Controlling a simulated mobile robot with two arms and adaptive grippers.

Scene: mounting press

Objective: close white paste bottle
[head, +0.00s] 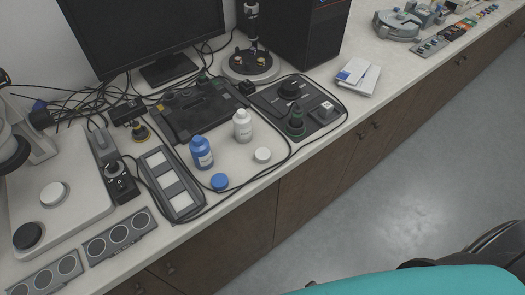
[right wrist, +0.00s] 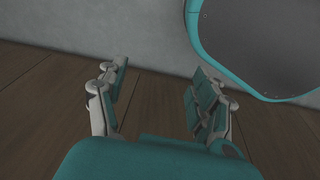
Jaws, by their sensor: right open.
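In the head view, a white paste bottle (head: 243,127) stands upright and uncapped on the counter, its narrow neck showing. A white cap (head: 262,155) lies on the counter to its front right, apart from it. A blue bottle (head: 201,154) stands to the left, with a blue cap (head: 219,181) lying in front of it. My right gripper (right wrist: 158,100) shows in the right wrist view, open and empty, with its two fingers well apart. No bottle or cap shows in that view. My left gripper is not in view.
A grey tray with white pads (head: 169,184) lies left of the blue bottle. A dark control panel (head: 296,106) lies right of the white bottle, and a black cable loops around the bottles and caps. The counter's front edge (head: 258,185) is close to the caps.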

